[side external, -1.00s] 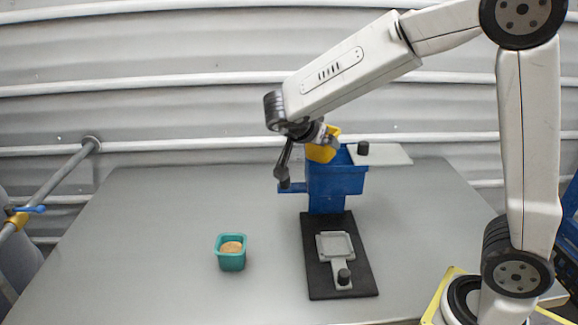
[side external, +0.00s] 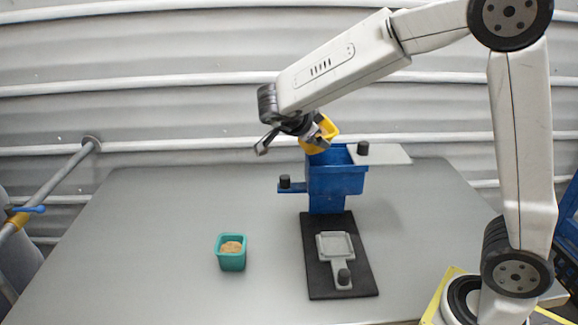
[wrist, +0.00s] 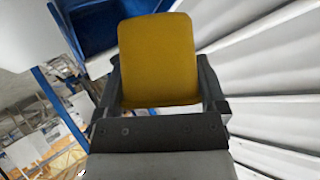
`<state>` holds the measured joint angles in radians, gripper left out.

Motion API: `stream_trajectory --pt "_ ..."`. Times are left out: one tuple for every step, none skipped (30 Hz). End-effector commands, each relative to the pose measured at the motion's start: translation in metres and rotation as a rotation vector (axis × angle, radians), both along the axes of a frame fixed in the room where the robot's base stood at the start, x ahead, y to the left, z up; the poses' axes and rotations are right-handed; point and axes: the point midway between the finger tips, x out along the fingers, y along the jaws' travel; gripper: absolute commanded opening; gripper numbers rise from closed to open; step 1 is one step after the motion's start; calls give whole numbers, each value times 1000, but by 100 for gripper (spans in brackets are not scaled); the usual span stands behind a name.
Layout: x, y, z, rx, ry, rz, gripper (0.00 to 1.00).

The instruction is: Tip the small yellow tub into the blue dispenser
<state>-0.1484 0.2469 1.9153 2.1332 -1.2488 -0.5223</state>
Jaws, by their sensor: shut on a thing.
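The small yellow tub (side external: 326,131) is held in the air above the left part of the blue dispenser (side external: 335,182). My gripper (side external: 321,138) is shut on the tub and tilted strongly. In the wrist view the yellow tub (wrist: 158,60) sits between the two dark fingers of my gripper (wrist: 160,85), with its flat outer face toward the camera. The blue dispenser (wrist: 100,22) shows just beyond it at the top left. The tub's contents and mouth are hidden, so I cannot tell whether anything is pouring.
A teal tub (side external: 232,258) with tan material stands on the grey table (side external: 150,235), left of the black base (side external: 315,270). A grey tray with a black knob (side external: 336,246) lies on that base. A light flat plate (side external: 388,154) extends right from the dispenser's top.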

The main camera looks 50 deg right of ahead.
Motion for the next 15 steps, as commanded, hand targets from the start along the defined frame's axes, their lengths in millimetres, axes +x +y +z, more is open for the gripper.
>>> stream_trajectory --pt "1 -1 0 2 -30 -23 43" --pt "1 -1 1 3 -49 -37 43" --pt "2 -2 1 5 -74 -55 43" --pt "3 -2 1 6 -93 -69 43" --pt "3 -2 2 7 -112 -84 43" --pt "4 -3 2 9 -137 -102 43" --pt "4 -3 2 11 -157 -116 43" --pt "5 -3 3 12 -175 -129 43" --pt "6 -4 3 14 -201 -148 43" --pt "6 -4 3 15 -219 -162 43" --pt "7 -5 3 16 -238 -176 43" --pt "7 -5 4 19 -263 -193 43" --pt "7 -6 4 20 -281 -206 43" --pt "8 -6 4 21 -301 -220 43" --pt "8 -7 4 22 -326 -237 43"
